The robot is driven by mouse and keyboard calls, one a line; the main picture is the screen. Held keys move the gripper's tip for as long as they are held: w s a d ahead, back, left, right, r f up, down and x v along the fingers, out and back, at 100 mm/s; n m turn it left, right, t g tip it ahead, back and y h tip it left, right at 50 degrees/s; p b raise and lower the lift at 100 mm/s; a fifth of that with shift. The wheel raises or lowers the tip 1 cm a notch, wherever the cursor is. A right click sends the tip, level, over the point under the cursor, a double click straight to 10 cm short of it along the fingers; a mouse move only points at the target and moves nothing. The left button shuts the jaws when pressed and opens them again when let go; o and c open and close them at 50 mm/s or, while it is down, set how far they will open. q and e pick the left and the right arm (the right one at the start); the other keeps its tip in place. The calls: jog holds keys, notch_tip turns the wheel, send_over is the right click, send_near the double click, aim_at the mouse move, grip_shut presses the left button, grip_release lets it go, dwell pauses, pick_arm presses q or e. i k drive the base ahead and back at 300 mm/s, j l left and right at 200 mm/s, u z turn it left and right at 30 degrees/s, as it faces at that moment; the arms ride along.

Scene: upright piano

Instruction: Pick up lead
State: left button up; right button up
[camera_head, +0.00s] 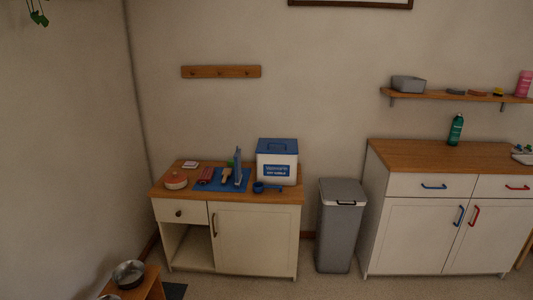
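I cannot make out a lead for certain. A small red item (206,174), too small to identify, lies on the blue mat (238,186) on top of the low wooden-topped cabinet (287,196). The wooden peg rail (221,72) on the wall above has nothing hanging from it. A green item (39,18) hangs at the top left and is cut off by the picture's edge; I cannot tell what it is. Neither of my grippers is in view.
A white box with a blue lid (277,163) and a blue scoop (260,187) stand on the cabinet. A grey bin (340,225) stands between it and the white counter unit (412,233). Metal bowls (129,273) sit on a low stand at front left.

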aim_at(205, 174)
jog(key=i+u, duration=0.15)
jog(key=i, duration=0.4)
jog(key=i+l+u, duration=0.1)
jog(key=i, duration=0.45)
jog(key=i+l+u, duration=0.15)
jog(key=i, duration=0.4)
